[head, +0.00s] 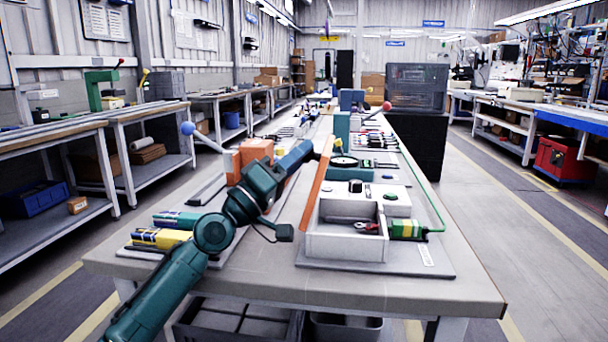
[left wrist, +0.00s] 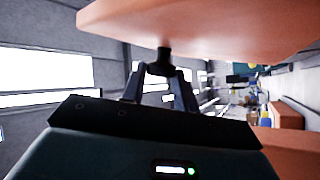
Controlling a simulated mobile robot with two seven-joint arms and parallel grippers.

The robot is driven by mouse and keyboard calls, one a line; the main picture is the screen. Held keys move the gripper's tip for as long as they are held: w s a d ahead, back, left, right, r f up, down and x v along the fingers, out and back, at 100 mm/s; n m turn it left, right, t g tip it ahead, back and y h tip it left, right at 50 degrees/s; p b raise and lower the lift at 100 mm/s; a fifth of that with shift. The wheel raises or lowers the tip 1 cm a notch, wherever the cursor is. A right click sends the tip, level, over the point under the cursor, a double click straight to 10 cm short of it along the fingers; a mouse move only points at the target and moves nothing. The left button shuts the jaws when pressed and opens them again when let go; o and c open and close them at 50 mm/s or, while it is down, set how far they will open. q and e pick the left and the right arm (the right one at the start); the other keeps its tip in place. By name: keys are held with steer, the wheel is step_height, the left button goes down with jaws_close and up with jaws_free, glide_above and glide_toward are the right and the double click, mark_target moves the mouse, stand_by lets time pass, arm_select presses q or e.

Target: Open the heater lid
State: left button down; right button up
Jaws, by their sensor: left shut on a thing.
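The heater lid shows as a long orange plate (head: 316,186), standing steeply tilted, in the middle of the head view. In the left wrist view the lid (left wrist: 215,25) fills the top, with a small dark knob (left wrist: 163,58) on its near face. My left gripper (left wrist: 163,70) is shut on this knob. In the head view my left gripper (head: 306,150) reaches the lid from the left. An orange block (head: 250,152), perhaps the heater body, is behind my arm. The heater's lower part is mostly hidden by my arm. My right gripper is not in view.
A white open box (head: 345,245) with a red-handled tool and a green-yellow object (head: 408,229) stand right of the lid. Blue-green and yellow packs (head: 160,238) lie left of my arm. The near edge of the grey workbench (head: 400,287) is clear.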

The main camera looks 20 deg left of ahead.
arm_select(q)
steer(key=shift+s+a+f+b, duration=0.15)
steer(key=shift+a+f+b, duration=0.35)
steer(key=shift+a, duration=0.1)
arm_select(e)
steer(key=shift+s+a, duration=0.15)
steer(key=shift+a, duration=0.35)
arm_select(q)
steer(key=shift+f, duration=0.1)
steer(key=c, duration=1.4)
jaws_free()
steer(key=o, duration=0.3)
steer(key=shift+a, duration=0.1)
steer(key=shift+o, duration=0.2)
steer(key=shift+r, duration=0.2)
